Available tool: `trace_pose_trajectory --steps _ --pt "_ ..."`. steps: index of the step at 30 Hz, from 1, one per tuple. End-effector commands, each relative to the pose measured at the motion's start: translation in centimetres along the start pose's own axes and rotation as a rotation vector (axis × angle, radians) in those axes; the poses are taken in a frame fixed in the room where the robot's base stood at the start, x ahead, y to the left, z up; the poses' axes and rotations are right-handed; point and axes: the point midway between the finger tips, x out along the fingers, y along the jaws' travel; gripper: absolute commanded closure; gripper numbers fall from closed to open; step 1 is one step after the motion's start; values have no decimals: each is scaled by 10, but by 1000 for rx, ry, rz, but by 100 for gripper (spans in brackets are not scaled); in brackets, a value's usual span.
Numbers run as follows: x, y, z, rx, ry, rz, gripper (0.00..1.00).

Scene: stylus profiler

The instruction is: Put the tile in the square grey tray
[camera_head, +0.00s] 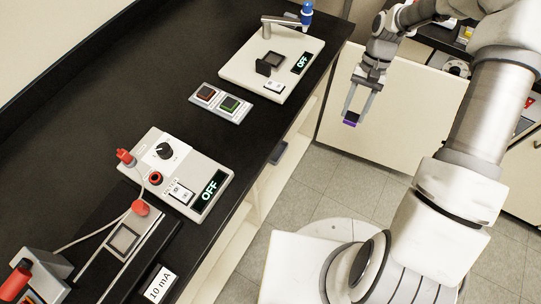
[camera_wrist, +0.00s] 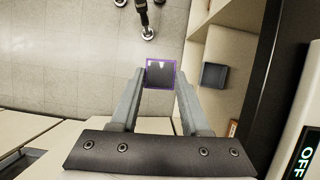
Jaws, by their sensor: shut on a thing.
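The tile (camera_wrist: 160,72) is a thin dark square with a purple edge, gripped between the fingertips of my gripper (camera_wrist: 160,88). In the head view the purple tile (camera_head: 350,120) hangs below my gripper (camera_head: 353,111), out over the floor, right of the black bench. Part of it is hidden by the fingers. A small grey square (camera_head: 274,58) lies on the pale instrument at the back of the bench. I cannot tell which of these is the tray.
The pale instrument (camera_head: 292,77) has an arm with a blue knob (camera_head: 307,12) above it and an OFF display. A dark block juts from the bench front (camera_head: 278,152).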

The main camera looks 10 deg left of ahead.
Motion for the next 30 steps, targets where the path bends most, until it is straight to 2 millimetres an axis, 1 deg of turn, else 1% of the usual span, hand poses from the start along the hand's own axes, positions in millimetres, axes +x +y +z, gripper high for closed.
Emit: trace_pose_trajectory --steps 1,6,24,27,30 --pt "26 -3 -14 47 -4 -22 100" --pt "76 -15 -46 219 -4 -92 100" --pt "244 -54 -150 856 -5 -357 100" --pt "267 -59 -165 956 -5 -398 100" --pt "285 -63 -176 1037 -3 -433 100"
